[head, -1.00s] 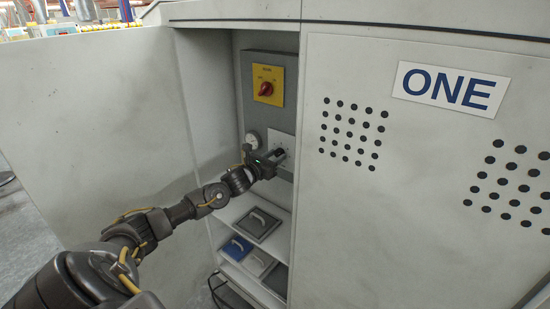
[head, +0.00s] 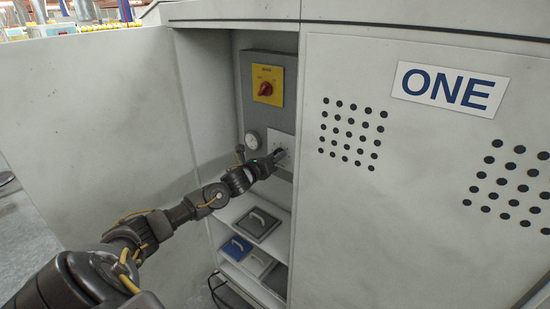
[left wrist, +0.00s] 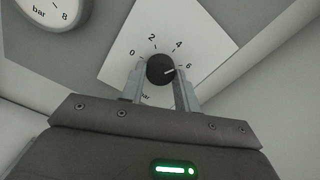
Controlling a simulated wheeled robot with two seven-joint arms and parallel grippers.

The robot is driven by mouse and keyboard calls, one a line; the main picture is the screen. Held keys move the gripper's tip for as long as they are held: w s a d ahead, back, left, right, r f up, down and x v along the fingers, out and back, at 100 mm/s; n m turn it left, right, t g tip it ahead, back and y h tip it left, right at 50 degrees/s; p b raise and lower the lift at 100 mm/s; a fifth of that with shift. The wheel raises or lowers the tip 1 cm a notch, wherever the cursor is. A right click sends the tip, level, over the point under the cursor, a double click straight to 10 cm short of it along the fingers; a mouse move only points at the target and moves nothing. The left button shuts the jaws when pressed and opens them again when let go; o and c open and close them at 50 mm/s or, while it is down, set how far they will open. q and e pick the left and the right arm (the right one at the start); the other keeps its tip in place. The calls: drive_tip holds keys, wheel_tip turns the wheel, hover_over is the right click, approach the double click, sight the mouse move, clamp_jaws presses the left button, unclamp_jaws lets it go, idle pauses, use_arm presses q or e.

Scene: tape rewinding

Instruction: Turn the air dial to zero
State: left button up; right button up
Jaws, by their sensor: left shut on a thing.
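The air dial (left wrist: 160,67) is a round black knob on a white plate (left wrist: 205,35) marked 0, 2, 4, 6 and bar. Its white pointer line points toward the 6. My left gripper (left wrist: 159,80) is shut on the dial, with one grey finger on each side of it in the left wrist view. In the head view the left gripper (head: 278,156) reaches into the open cabinet and its tip hides most of the dial. My right gripper is not in view.
A round pressure gauge (head: 252,140) sits left of the plate. A yellow switch plate with a red knob (head: 266,88) is above. The cabinet door marked ONE (head: 345,210) stands close on the right. Shelves with handled blocks (head: 262,223) are below.

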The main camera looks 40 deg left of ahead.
use_arm(q)
drive_tip(key=n+p, duration=0.8)
drive_tip(key=n, duration=1.7)
drive_tip(key=shift+r, duration=0.15)
idle(0.4)
drive_tip(key=o, duration=1)
drive_tip(key=shift+c, duration=0.2)
drive_tip(key=shift+s, duration=0.1)
